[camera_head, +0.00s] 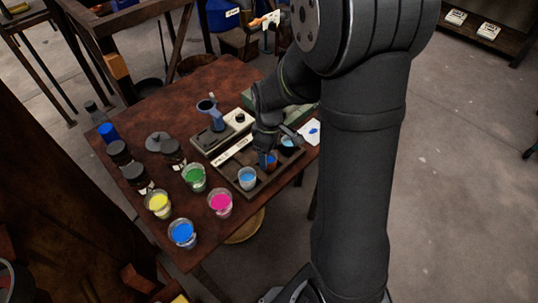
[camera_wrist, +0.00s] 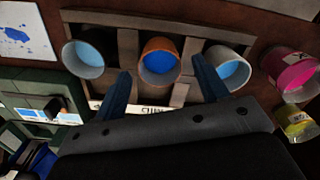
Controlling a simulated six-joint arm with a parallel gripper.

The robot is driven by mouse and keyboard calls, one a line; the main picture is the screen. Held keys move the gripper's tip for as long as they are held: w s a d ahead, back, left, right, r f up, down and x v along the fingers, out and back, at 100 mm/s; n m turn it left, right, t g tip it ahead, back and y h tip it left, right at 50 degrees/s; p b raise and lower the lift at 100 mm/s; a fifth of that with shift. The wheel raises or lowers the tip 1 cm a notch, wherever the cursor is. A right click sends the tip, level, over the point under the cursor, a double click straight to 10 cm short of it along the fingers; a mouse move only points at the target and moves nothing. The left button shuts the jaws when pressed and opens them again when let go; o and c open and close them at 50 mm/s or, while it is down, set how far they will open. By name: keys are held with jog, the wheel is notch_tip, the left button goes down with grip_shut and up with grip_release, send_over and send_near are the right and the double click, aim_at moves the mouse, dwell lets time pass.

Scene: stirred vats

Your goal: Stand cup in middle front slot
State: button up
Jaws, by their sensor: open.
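An orange-brown cup (camera_wrist: 159,46) with blue liquid stands in the middle of a dark slotted tray (camera_wrist: 176,16) in the wrist view. It looks upright, with a pale cup on either side. In the head view the orange cup (camera_head: 267,164) is partly hidden by my gripper (camera_head: 267,145). In the wrist view my gripper (camera_wrist: 161,75) is open, with one dark blue finger on each side of the orange cup. Whether the fingers touch it, I cannot tell. The cup's lower part and base are hidden.
Two pale cups with blue liquid, a left one (camera_wrist: 84,66) and a right one (camera_wrist: 228,70), flank the orange cup closely. A pink cup (camera_head: 220,203), green cup (camera_head: 194,177), yellow cup (camera_head: 158,203) and blue cup (camera_head: 182,233) stand on the table (camera_head: 175,252) beside the tray.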

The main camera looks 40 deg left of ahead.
notch_tip(320, 180, up, 10)
dwell(0.3)
jog(key=shift+f, duration=0.2)
jog(key=shift+f, duration=4.7)
jog(key=shift+f, duration=0.1)
